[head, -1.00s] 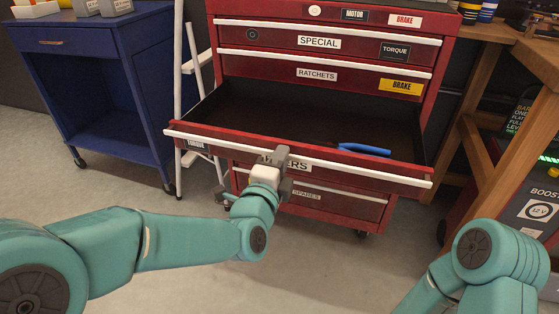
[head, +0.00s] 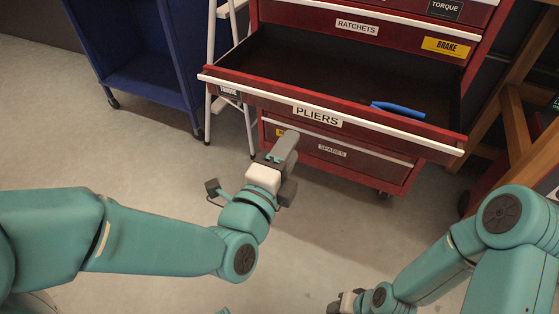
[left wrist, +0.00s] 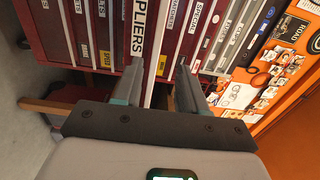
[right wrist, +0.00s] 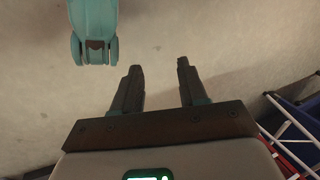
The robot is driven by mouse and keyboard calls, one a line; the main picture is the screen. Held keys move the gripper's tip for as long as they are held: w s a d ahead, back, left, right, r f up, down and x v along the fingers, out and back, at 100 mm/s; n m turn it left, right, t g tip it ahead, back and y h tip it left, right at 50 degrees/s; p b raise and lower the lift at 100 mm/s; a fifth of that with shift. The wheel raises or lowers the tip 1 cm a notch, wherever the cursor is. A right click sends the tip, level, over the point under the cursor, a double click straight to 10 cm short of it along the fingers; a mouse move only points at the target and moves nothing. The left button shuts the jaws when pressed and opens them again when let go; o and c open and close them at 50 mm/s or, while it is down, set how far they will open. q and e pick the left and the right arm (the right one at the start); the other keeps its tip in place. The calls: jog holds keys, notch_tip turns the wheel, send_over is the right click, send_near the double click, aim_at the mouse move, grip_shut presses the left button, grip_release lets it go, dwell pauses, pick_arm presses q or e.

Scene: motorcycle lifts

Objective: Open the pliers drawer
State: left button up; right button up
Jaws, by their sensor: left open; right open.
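The red pliers drawer (head: 420,141) is pulled well out of the red cabinet, and its dark inside shows. A white handle strip runs along its front, with the PLIERS label (head: 317,116) uncovered. Blue-handled pliers (head: 398,110) lie inside at the right. My left gripper (head: 290,138) is open and empty, just below and in front of the drawer front, seemingly apart from it. The left wrist view shows its two fingers (left wrist: 160,70) spread, with the PLIERS label (left wrist: 138,28) beyond them. My right gripper (right wrist: 158,72) is open and empty over bare floor.
The closed spares drawer (head: 333,151) is below the open one, and the ratchets drawer (head: 357,26) is closed above. A blue cart (head: 150,70) and a white stepladder (head: 212,60) stand left. A wooden bench leg (head: 530,155) is at right. The floor in front is clear.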

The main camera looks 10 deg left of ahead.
pick_arm(q)
jog(key=b+v, duration=0.3)
jog(key=b, duration=0.2)
jog(key=shift+s+a+f, duration=0.15)
jog(key=shift+s, duration=0.1)
pick_arm(e)
jog(key=w+f+t, duration=0.1)
jog(key=w+f, duration=0.3)
jog(key=f, duration=0.2)
jog(key=shift+d+f+t, duration=0.2)
jog(key=shift+d+t, duration=0.1)
jog(key=shift+d, duration=0.15)
